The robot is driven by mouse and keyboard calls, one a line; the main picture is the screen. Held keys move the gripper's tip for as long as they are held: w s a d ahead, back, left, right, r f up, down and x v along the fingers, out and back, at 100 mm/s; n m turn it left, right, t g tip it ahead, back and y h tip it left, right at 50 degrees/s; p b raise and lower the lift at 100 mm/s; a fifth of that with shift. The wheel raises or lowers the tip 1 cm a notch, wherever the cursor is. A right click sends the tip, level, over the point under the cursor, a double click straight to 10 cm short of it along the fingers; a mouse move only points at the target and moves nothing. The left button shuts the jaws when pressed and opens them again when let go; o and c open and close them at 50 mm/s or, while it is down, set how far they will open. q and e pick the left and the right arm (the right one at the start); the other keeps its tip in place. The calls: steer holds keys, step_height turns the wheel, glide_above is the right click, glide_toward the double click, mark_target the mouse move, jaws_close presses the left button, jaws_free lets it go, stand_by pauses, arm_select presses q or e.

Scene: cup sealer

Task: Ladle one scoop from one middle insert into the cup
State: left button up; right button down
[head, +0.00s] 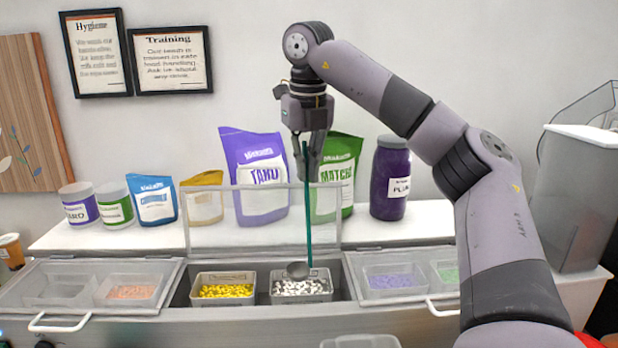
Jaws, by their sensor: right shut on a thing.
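My right gripper (306,172) is above the open middle bay, shut on the upper part of the green handle of a ladle (308,215). The ladle hangs nearly upright. Its grey bowl (297,270) is at the back of the right middle insert (275,295), which holds white pieces; I cannot tell whether the bowl touches them or holds any. The left middle insert (195,296) holds yellow pieces. The middle bay's clear lid (215,228) stands raised behind the inserts. I cannot identify the task's cup for certain. My left gripper is out of view.
Closed clear lids cover the side bays, left (60,268) and right (390,268). Bags and jars stand on the white shelf (400,233) behind. An orange-and-white cup-like item (12,252) is at far left. A pale rounded rim (360,341) is cut off at the bottom edge.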

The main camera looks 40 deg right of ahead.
mark_target(306, 189)
steer(key=w+d+f+b, duration=0.1)
steer(key=f, duration=0.1)
steer(key=w+f, duration=0.1)
steer(key=f, duration=0.1)
steer(key=w+d+f+b, duration=0.1)
steer(key=f, duration=0.2)
steer(key=shift+d+b, duration=0.3)
steer(key=shift+d, duration=0.05)
steer(key=shift+r+p, duration=0.3)
steer(key=shift+p, duration=0.05)
steer(key=shift+w, duration=0.1)
steer(key=shift+a+r, duration=0.1)
